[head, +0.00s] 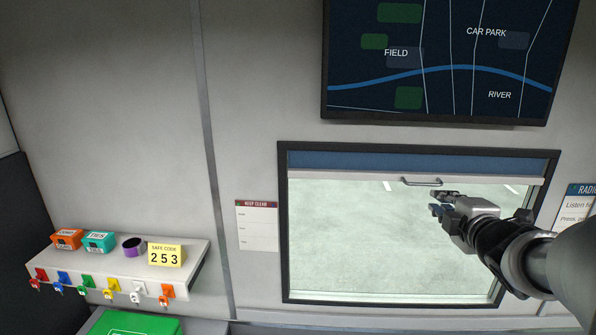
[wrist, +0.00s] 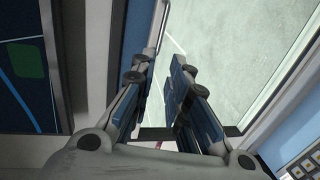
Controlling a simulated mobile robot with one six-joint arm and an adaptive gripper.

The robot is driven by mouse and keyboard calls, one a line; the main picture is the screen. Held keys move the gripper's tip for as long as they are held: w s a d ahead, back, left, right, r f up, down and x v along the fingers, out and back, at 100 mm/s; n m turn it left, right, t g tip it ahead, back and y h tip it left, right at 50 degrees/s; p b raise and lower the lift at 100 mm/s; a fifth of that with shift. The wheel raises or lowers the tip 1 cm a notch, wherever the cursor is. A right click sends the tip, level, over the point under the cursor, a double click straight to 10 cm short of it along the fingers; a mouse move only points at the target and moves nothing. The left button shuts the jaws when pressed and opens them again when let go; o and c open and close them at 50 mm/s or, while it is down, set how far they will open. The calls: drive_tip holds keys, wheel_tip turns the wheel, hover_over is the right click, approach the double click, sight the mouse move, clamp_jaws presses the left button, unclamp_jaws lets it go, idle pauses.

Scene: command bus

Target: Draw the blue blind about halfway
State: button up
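The blue blind (head: 370,161) shows as a narrow strip across the top of the window, almost fully up. Its pale bottom bar (head: 335,177) carries a grey handle (head: 421,182) near the middle. My gripper (head: 438,203) is just below and right of the handle, in front of the glass. In the wrist view my gripper (wrist: 160,72) has its two fingers apart with nothing between them. The handle (wrist: 157,28) shows there beyond the left finger's tip, outside the gap. I see no contact between fingers and handle.
The dark window frame (head: 283,230) surrounds the glass. A map screen (head: 440,100) hangs above it, and a notice (head: 257,225) is at its left. A shelf (head: 125,267) with small boxes and hanging keys is at the far left.

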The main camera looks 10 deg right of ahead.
sight(421, 185)
drive_tip(key=p+x, duration=0.1)
drive_tip(key=x, duration=0.7)
drive_tip(key=p+x, duration=0.1)
drive_tip(key=x, duration=0.7)
drive_tip(key=shift+w+d, duration=0.3)
drive_tip(key=shift+d, duration=0.05)
drive_tip(key=shift+c, duration=0.4)
clamp_jaws()
